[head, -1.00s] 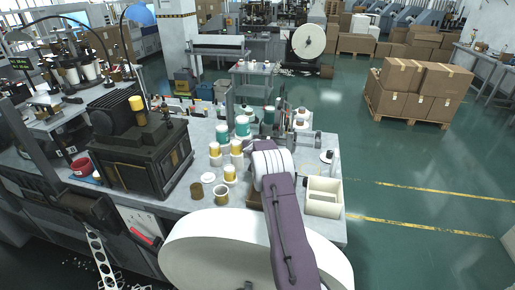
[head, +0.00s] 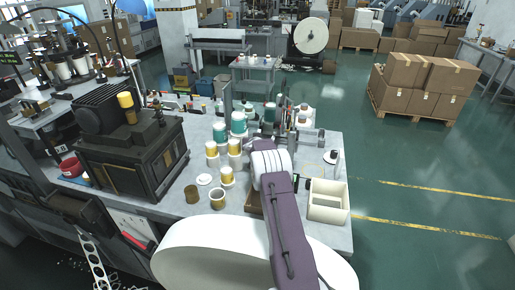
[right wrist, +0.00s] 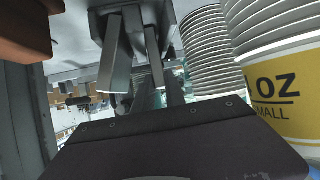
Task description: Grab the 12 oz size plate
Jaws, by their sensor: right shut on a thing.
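My right gripper (right wrist: 137,82) shows in the right wrist view as two grey fingers coming down from the top. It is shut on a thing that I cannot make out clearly. No 12 oz marking is readable, so I cannot tell whether it is the size plate. In the head view my right arm reaches over the bench and its wrist hides the gripper and what it holds. My left gripper is not in view.
Yellow-banded cups (head: 234,148) stand on the bench (head: 178,207), left of my right wrist. Stacked cups (right wrist: 280,80), one reading "OZ SMALL", are close at right in the wrist view. A white divided tray (head: 327,215) is at right; a dark machine (head: 130,160) is at left.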

